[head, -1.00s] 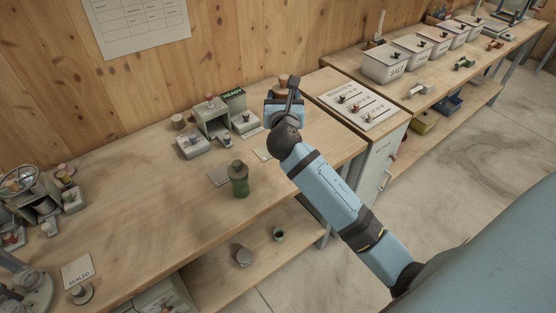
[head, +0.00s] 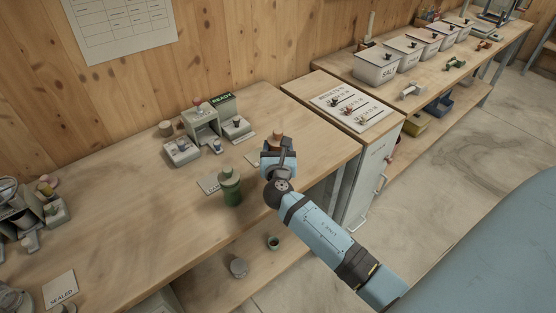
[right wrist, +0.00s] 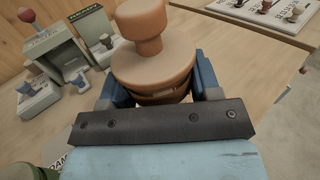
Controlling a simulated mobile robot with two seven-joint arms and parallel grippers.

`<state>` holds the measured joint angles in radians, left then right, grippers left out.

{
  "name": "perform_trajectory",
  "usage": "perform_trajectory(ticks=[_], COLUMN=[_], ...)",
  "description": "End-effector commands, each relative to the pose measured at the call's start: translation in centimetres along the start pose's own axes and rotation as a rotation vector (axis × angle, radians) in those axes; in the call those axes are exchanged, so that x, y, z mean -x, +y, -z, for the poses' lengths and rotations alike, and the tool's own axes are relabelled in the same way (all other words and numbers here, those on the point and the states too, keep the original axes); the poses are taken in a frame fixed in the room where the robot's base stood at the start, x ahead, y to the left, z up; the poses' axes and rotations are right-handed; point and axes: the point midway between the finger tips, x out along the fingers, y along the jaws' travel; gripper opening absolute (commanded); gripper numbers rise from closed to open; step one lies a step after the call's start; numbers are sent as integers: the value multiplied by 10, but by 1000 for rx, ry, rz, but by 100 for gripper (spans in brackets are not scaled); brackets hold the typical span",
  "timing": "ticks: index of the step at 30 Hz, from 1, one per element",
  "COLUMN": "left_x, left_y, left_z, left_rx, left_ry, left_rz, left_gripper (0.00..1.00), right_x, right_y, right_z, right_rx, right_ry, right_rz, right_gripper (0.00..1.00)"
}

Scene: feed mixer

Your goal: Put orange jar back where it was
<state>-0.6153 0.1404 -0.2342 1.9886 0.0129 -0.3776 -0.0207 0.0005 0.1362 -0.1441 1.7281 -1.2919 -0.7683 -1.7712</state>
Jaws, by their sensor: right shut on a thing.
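The orange jar (right wrist: 154,58), a brown-orange round body with a knobbed lid, sits upright between the blue fingers of my right gripper (right wrist: 155,92) in the right wrist view. In the head view the jar's lid (head: 277,134) shows just beyond my right gripper (head: 278,148), over the front right part of the wooden bench (head: 130,205). The gripper is shut on the jar. Whether the jar's base touches the bench is hidden. A pale card (head: 252,160) lies on the bench just left of the gripper. My left gripper is not in view.
A green jar (head: 230,188) stands close to the left of my right gripper, by another card (head: 208,184). A grey device with a READY sign (head: 222,98) stands behind.

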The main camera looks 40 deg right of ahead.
Motion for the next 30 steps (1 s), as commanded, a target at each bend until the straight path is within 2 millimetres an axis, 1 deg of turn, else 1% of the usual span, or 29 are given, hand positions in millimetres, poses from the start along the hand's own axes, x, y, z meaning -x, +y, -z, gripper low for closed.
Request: perform_trajectory(ticks=[6,9,17,21,22,23,24,25,30], left_x=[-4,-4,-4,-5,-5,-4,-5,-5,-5], left_y=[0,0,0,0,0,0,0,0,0], left_z=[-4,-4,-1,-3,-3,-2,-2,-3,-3], left_rx=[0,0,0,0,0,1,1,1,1], left_ry=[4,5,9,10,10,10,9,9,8], left_rz=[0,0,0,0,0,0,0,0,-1], left_gripper=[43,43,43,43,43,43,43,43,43], right_x=[0,0,0,0,0,0,0,0,0], right_y=[0,0,0,0,0,0,0,0,0], right_z=[32,41,42,46,46,45,45,45,45], right_rx=[2,0,0,0,0,0,0,0,0], right_ry=[1,0,-1,0,0,0,1,1,1], right_rz=[0,0,0,0,0,0,0,0,0], right_gripper=[36,36,36,36,62,69,78,83,83])
